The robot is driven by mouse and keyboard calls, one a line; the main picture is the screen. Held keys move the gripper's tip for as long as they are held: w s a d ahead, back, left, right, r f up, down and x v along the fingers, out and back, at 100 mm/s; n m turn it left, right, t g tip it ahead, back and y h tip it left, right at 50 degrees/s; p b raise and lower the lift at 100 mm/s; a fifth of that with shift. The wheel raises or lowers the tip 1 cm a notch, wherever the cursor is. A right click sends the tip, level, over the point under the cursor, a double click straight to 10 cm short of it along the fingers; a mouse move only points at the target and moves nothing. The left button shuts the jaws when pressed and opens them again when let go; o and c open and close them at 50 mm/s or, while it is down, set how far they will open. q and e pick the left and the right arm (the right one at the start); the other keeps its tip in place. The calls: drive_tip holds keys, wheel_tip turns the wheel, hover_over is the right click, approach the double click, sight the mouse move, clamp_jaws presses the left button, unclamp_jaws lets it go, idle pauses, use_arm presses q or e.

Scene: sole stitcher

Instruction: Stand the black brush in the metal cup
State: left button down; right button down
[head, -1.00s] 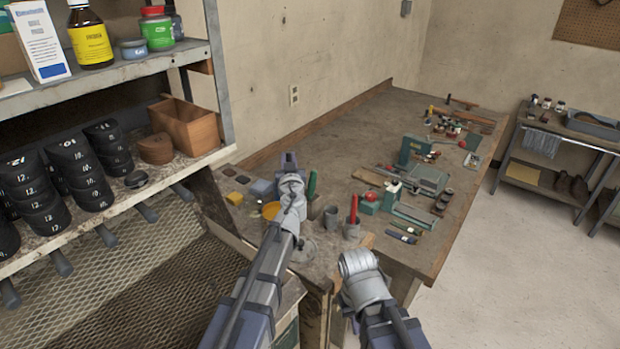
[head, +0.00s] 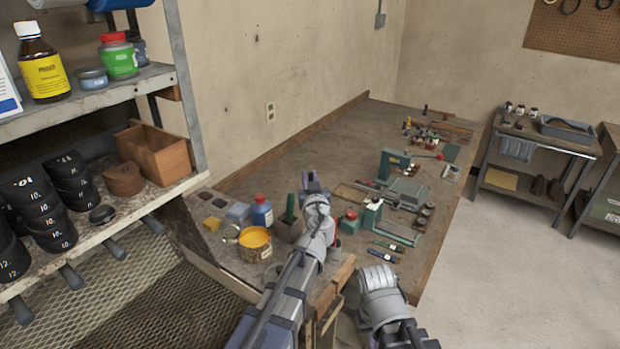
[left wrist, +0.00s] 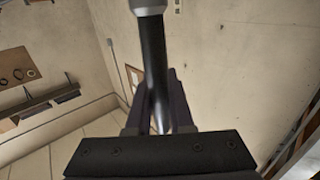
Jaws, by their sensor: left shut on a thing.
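My left gripper (head: 311,180) reaches out over the near end of the workbench, its tips pointing away. In the left wrist view its purple fingers (left wrist: 157,100) are shut on the black brush (left wrist: 154,60). The brush has a smooth black handle, and a grey metal part shows at the top edge of that view. I cannot make out the brush in the head view. The metal cup is hidden now behind my left arm. My right arm shows at the lower middle, but its gripper is not visible.
Left of my left arm stand a yellow tin (head: 255,243), a blue bottle (head: 262,212) and an upright green handle (head: 290,207) in a dark holder. Green-and-grey tools (head: 385,215) lie to the right. A shelf (head: 120,215) stands at the left.

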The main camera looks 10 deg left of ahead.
use_arm(q)
wheel_tip(320, 180, down, 10)
drive_tip(key=b, duration=1)
drive_tip(key=shift+f, duration=0.25)
drive_tip(key=c, duration=0.7)
unclamp_jaws()
drive_tip(key=shift+s, duration=0.1)
drive_tip(key=v, duration=0.7)
drive_tip(key=shift+s+r, duration=0.1)
drive_tip(key=shift+s, duration=0.2)
drive_tip(key=shift+s, duration=0.1)
